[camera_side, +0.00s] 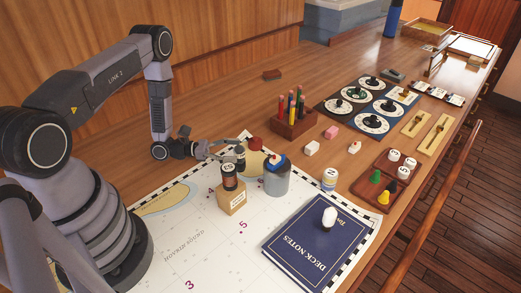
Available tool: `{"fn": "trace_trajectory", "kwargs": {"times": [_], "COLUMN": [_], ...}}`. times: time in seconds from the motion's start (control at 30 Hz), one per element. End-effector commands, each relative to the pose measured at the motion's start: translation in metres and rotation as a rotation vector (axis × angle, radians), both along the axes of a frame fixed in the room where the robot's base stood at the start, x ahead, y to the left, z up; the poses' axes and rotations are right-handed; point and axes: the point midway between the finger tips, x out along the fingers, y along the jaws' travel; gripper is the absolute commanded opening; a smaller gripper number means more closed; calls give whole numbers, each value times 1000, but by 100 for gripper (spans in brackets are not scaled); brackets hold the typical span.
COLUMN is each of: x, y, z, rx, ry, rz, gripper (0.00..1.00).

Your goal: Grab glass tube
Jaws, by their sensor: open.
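I cannot make out a clear glass tube for sure. A grey cylinder (276,181) with a blue-rimmed top stands upright on the chart. It may be the glass tube, but the view is too small to tell. My gripper (240,152) is open, low over the chart, to the left of the grey cylinder and apart from it. A small dark cylinder with a number label (230,177) stands on a wooden block (233,201) just below my gripper in the picture. A dark red round thing (255,144) is close to my fingertips; whether they touch is unclear.
A navy Deck Notes book (310,246) with a white object on it lies at the front. A white labelled cylinder (329,179), a pencil rack (294,123), a dial panel (367,103) and a tray of pieces (386,181) stand to the right.

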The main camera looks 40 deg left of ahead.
Motion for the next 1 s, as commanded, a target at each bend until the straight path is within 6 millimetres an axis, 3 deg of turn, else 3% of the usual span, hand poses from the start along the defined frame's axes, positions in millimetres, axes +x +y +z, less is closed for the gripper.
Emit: {"fn": "trace_trajectory", "kwargs": {"times": [0.13,0.37,0.87,1.0], "x": [11,12,12,12], "y": [-12,-13,-13,-13], "z": [1,1,1,1], "rx": [-1,-1,-1,-1], "ry": [-1,0,1,0], "rz": [-3,0,-1,-1], "gripper": [66,66,3,0]}}
